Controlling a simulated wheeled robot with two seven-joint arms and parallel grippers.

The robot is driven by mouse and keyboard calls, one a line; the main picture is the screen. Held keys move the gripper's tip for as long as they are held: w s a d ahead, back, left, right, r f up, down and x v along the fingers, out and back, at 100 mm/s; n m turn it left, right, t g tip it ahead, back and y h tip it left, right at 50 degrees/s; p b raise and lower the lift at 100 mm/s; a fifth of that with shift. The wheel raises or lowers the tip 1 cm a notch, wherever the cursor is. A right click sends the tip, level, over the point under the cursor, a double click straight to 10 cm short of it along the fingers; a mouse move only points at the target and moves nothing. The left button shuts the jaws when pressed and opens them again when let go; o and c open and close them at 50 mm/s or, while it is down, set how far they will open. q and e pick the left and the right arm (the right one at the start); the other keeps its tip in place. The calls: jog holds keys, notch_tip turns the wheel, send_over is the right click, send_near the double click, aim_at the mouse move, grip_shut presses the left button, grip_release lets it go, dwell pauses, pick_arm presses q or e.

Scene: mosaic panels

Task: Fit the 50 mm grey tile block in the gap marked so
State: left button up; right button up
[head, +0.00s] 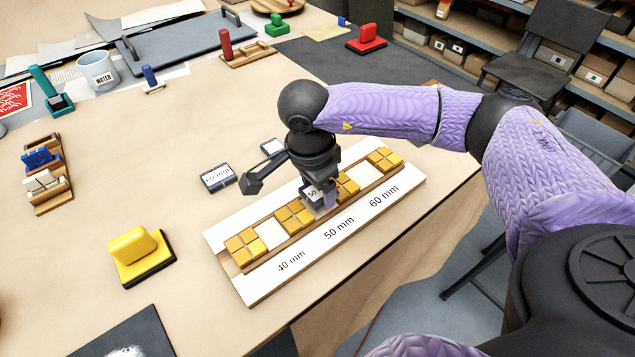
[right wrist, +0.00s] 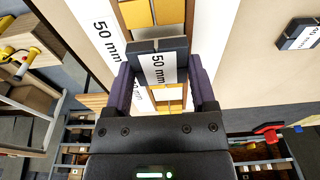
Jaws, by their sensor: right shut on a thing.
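The 50 mm grey tile block (head: 313,190) has a white label reading 50. It is between the fingers of my right gripper (head: 318,197), which is shut on it. The block also shows in the right wrist view (right wrist: 158,66), gripped from both sides. The wooden panel (head: 245,287) has gaps marked 40 mm, 50 mm and 60 mm between yellow tile groups. The block is over the gap marked 50 mm, between two yellow groups. A little of the pale gap floor shows below it. I cannot tell whether its lower edge has entered the gap. My left gripper is out of view.
Two other grey labelled blocks (head: 217,177) (head: 272,147) lie on the table behind the panel. A yellow-handled stamp (head: 135,255) stands to the left. The table's front edge runs close along the panel. The table between the panel and the mug (head: 98,70) is largely clear.

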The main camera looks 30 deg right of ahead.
aim_at(312, 194)
jog(key=shift+f+b, duration=0.9)
jog(key=shift+f, duration=0.25)
jog(key=o, duration=1.2)
jog(key=r, duration=0.3)
jog(key=r+p, duration=0.1)
jog(key=r, duration=0.2)
jog(key=a+r+p, duration=0.1)
jog(key=r, duration=0.2)
jog(key=shift+r, duration=0.15)
jog(key=shift+s+a+r, duration=0.1)
jog(key=shift+r, duration=0.3)
jog(key=shift+f, duration=0.1)
